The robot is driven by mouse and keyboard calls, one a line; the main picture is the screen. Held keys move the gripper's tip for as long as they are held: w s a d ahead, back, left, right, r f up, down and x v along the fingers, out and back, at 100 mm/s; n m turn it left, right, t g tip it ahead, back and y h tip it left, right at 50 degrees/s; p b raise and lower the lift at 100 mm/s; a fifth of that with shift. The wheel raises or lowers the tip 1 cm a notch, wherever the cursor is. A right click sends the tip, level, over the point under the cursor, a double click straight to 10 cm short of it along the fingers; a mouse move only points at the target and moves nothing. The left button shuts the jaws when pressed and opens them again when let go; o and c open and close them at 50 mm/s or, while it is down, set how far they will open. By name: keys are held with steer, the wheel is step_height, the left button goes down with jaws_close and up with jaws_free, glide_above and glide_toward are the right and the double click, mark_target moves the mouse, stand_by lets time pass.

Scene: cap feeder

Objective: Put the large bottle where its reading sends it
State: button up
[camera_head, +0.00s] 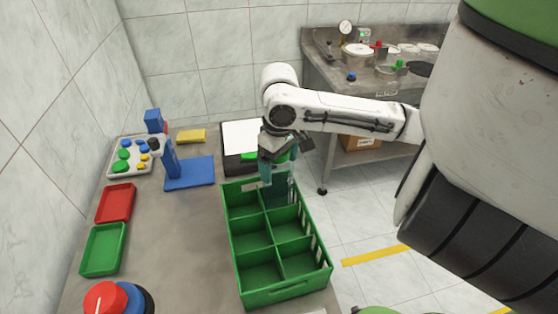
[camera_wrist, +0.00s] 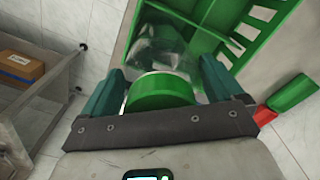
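My gripper (camera_head: 279,172) points down over the far end of the green divided crate (camera_head: 286,293). In the wrist view its two teal fingers stand close on either side of a bottle's green cap (camera_wrist: 161,91). The bottle's clear body (camera_wrist: 158,52) shows beyond the cap, against the crate (camera_wrist: 213,14). The gripper looks shut on this large bottle. The bottle is at the far compartments, but its base is hidden, so I cannot tell whether it touches the crate floor. The nearer compartments look empty. No reading is legible.
A blue stand (camera_head: 190,174) is left of the crate, with a tray of coloured caps (camera_head: 130,157) beyond. A red tray (camera_head: 115,204) and a green tray (camera_head: 103,250) lie at left. A red knob (camera_head: 104,298) is in front. A steel bench (camera_head: 318,69) stands back right.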

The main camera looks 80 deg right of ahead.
steer(key=shift+o, duration=0.4)
step_height(320, 180, up, 12)
steer(key=shift+r, duration=0.2)
